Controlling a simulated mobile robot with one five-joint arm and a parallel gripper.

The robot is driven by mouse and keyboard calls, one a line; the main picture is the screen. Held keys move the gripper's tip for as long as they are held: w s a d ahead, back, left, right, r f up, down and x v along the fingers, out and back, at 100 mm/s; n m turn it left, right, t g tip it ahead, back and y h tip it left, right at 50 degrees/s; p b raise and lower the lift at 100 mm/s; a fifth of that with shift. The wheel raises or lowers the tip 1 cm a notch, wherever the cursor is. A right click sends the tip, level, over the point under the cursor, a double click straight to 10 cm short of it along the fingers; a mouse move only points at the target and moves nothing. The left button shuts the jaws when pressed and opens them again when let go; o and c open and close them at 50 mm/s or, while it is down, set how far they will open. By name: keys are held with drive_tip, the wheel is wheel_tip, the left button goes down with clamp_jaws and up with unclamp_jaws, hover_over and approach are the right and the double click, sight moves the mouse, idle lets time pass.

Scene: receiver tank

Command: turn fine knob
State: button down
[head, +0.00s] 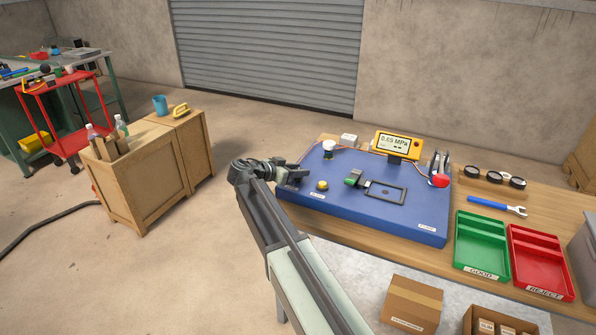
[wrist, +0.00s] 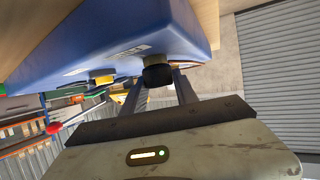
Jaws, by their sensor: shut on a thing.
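The blue console (head: 418,231) lies on a wooden bench, and my gripper (head: 293,177) is at its left end in the head view. In the wrist view, my gripper (wrist: 158,90) is shut on a black round knob (wrist: 157,73), one finger on each side. This knob has a brass-coloured collar against the blue console (wrist: 120,25). In the head view my gripper hides it. A yellow-and-black knob (head: 322,185) stands close to the right, apart from my gripper. The yellow gauge (head: 397,144) reads 0.65 MPa. I cannot make out the console's small labels.
A green-handled part (head: 353,177) and a red knob (head: 440,181) stand on the console. Green (head: 481,245) and red (head: 541,262) trays and a blue-handled wrench (head: 497,206) lie to the right. A wooden crate (head: 141,186) stands left, with open floor between.

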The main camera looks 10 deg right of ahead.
drive_tip(key=m+g+h, duration=0.1)
drive_tip(key=m+g, duration=0.1)
drive_tip(key=g, duration=0.1)
drive_tip(key=m+g, duration=0.3)
drive_tip(key=shift+w+f+h, duration=0.1)
drive_tip(key=shift+w+h, duration=0.1)
drive_tip(key=shift+h, duration=0.2)
drive_tip(key=shift+s+m+g, duration=0.15)
drive_tip(key=shift+m+g, duration=1.25)
drive_tip(key=shift+s+g, duration=0.1)
drive_tip(key=shift+g, duration=0.3)
drive_tip(key=c, duration=1)
unclamp_jaws()
drive_tip(key=shift+o, duration=0.2)
